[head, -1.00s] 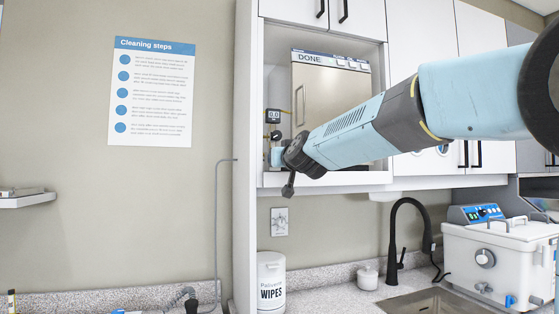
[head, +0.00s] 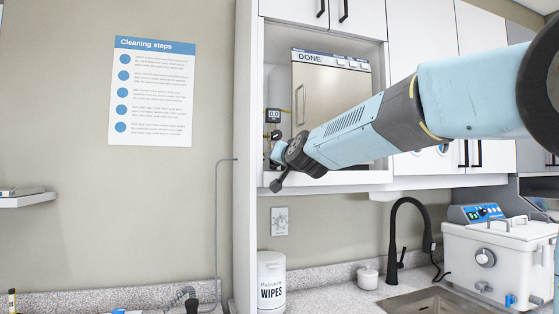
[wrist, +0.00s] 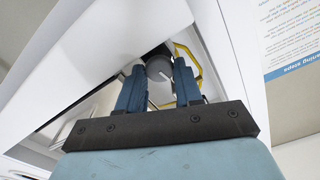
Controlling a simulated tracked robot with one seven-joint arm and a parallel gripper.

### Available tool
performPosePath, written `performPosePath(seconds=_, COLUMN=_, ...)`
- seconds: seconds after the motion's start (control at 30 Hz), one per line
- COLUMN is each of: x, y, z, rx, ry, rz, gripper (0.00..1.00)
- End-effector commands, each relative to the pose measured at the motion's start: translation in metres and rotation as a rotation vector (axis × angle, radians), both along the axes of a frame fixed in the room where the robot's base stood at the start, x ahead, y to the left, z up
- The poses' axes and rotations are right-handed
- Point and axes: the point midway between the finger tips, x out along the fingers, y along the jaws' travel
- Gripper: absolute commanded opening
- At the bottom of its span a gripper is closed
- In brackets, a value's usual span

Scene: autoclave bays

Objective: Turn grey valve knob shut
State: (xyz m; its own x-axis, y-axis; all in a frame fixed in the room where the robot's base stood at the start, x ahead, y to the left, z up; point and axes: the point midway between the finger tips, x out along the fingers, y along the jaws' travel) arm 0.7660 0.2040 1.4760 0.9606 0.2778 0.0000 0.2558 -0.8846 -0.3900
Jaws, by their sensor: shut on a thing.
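The grey valve knob (wrist: 159,68) is round with a pale pointer line on its face, in the wrist view. My gripper (wrist: 157,78) has its two blue fingers on either side of the knob and is shut on it. In the head view my gripper (head: 279,152) reaches into the cabinet bay at the left of the autoclave (head: 325,95), whose top panel reads "DONE". The knob is hidden behind my wrist there. A small gauge display (head: 273,115) reads 0.0 above my gripper.
The white cabinet side wall (head: 246,150) stands close left of my gripper, and the bay's shelf edge (head: 330,180) runs just below it. A yellow pipe (wrist: 190,70) bends close by the right finger. A faucet (head: 396,230) and wipes tub (head: 271,280) are lower down.

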Motion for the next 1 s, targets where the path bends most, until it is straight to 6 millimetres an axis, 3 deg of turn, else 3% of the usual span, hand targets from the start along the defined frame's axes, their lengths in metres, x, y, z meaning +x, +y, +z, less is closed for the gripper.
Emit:
performPosePath(seconds=0.4, x=0.0004, y=-0.0012, z=-0.0011, rx=0.200, ry=0.060, rz=-0.001, gripper=0.04)
performPosePath(seconds=0.97, x=0.0006, y=-0.0016, z=-0.0015, rx=0.232, ry=0.069, rz=-0.001, gripper=0.04)
performPosePath(seconds=1.0, x=0.0006, y=-0.0016, z=-0.0014, rx=0.232, ry=0.069, rz=-0.001, gripper=0.38)
